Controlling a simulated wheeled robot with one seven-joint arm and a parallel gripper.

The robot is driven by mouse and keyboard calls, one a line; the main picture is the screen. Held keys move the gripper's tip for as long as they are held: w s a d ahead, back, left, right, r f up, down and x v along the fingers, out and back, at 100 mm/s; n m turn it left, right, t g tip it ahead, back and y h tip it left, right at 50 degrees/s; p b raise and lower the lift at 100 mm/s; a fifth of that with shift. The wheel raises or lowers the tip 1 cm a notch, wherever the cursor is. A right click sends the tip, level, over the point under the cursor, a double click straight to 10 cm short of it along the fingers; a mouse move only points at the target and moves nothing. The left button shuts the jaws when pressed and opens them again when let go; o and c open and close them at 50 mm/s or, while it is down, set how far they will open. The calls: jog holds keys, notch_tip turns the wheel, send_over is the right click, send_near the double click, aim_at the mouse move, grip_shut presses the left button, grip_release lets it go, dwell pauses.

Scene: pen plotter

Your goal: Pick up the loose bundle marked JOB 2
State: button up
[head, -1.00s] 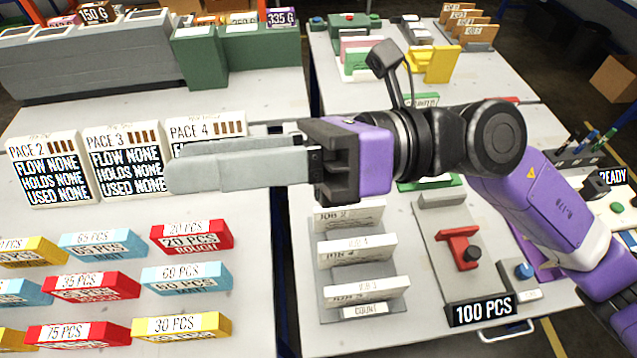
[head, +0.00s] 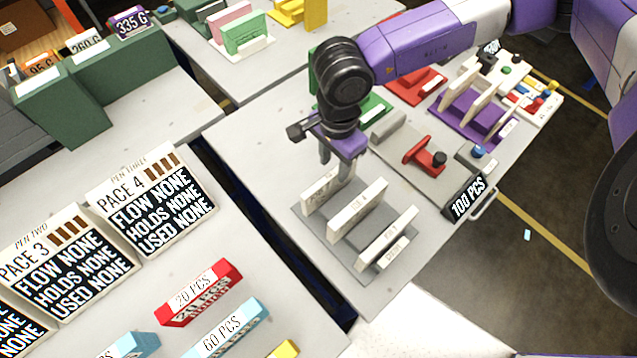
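A grey rack (head: 345,248) holds three white bundles standing on edge: a back one (head: 322,192), a middle one (head: 358,212) and a front one (head: 388,236). Their print is too small to read surely, so I cannot tell which is marked JOB 2. My gripper (head: 336,168) points down at the back bundle, its fingertips at that bundle's top edge. The fingers show some way apart, but I cannot tell whether they touch or clasp the bundle. The gripper partly hides its upper right end.
Right of the rack stand a red clamp (head: 425,155), a 100 PCS sign (head: 468,198) and a purple rack (head: 475,118) with white pieces. PACE signs (head: 155,200) and coloured blocks (head: 200,292) lie left, across a gap between tables.

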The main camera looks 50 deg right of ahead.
aim_at(330, 182)
jog(key=shift+w+a+f+p, duration=0.15)
jog(key=shift+f+p, duration=0.1)
jog(key=shift+f, duration=0.55)
jog(key=shift+a+f+p, duration=0.1)
jog(key=shift+f+p, duration=0.1)
jog(key=shift+f, duration=0.55)
jog(key=shift+a+f+p, duration=0.1)
jog(key=shift+f+p, duration=0.55)
jog(key=shift+f, duration=1.6)
jog(key=shift+c, duration=0.4)
grip_shut()
